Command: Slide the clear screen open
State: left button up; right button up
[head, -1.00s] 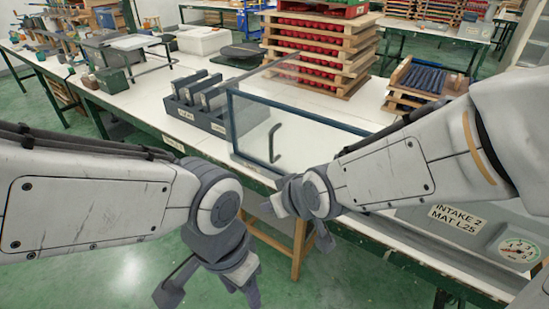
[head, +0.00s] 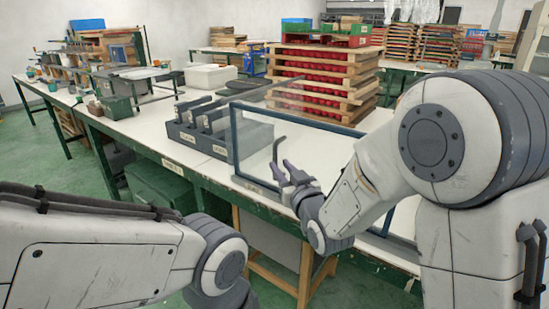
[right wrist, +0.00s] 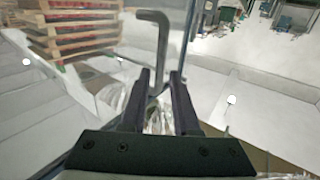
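The clear screen (head: 258,140) is a see-through panel in a dark blue frame, standing on the white bench. Its bent grey handle (head: 277,150) is on the near face; it also shows in the right wrist view (right wrist: 161,45). My right gripper (head: 290,173) is at the handle's lower part. In the right wrist view its two fingers (right wrist: 160,80) stand apart, with the handle's lower end between them. I cannot tell whether either finger touches it. My left arm's wrist shows at lower left in the head view, but its gripper is below the picture.
A grey rack (head: 218,130) of upright slots stands left of the screen. Stacked wooden trays with red items (head: 320,80) stand behind it. A white bin (head: 210,76) and a green box (head: 116,106) are farther left.

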aim_at(276, 160)
jog(key=shift+x, duration=2.4)
jog(key=shift+a, duration=0.1)
grip_shut()
